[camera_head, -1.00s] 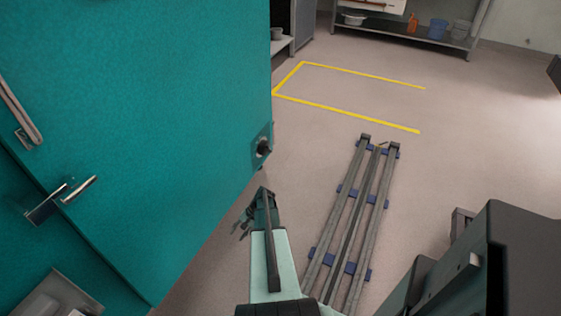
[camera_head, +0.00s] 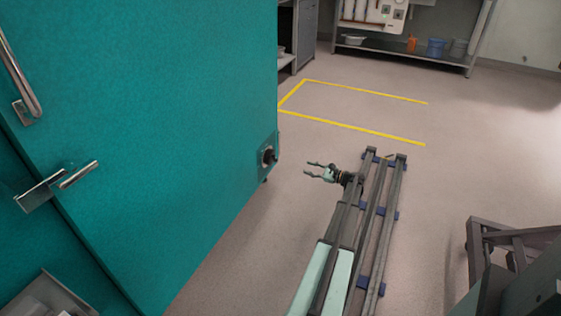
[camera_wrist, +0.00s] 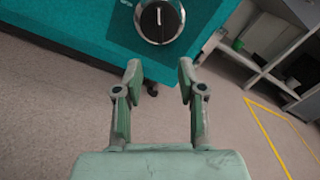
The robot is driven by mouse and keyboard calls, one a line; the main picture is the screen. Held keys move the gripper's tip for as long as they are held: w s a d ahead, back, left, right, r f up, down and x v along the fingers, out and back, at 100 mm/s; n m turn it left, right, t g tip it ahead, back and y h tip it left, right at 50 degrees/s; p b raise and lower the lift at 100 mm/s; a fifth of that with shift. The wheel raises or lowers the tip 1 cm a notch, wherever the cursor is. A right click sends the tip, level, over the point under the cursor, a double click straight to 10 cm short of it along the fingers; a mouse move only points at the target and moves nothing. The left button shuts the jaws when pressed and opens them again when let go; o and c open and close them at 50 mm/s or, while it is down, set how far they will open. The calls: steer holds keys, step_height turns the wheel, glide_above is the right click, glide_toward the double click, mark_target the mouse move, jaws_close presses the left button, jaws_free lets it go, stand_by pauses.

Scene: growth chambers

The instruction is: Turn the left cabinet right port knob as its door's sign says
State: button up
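The port knob (camera_head: 267,156) is a round black knob with a silver rim on a plate at the right end of the teal cabinet (camera_head: 170,130). In the wrist view the knob (camera_wrist: 159,20) shows at the top centre, its white pointer mark standing nearly upright. My gripper (camera_head: 308,169) is right of the knob, apart from it, with its fingers toward the cabinet. In the wrist view my gripper (camera_wrist: 158,72) is open and empty, and the knob lies beyond its fingertips. No sign on the door is readable in these views.
The rail (camera_head: 384,215) lies on the floor beneath my arm. Yellow tape (camera_head: 350,126) marks the floor behind. A grey shelf (camera_head: 400,55) with tubs stands at the back. A dark metal frame (camera_head: 510,235) is at the right. A door handle (camera_head: 60,185) juts out at left.

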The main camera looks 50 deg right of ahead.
mark_target(276, 158)
steer(key=w+a+b, duration=0.1)
steer(key=w, duration=0.4)
steer(key=w+a+b, duration=0.1)
steer(key=w+b, duration=0.1)
steer(key=w, duration=0.4)
steer(key=w+a+b, duration=0.1)
steer(key=w+b, duration=0.1)
steer(key=w, duration=0.3)
steer(key=shift+w+a, duration=0.2)
jaws_close()
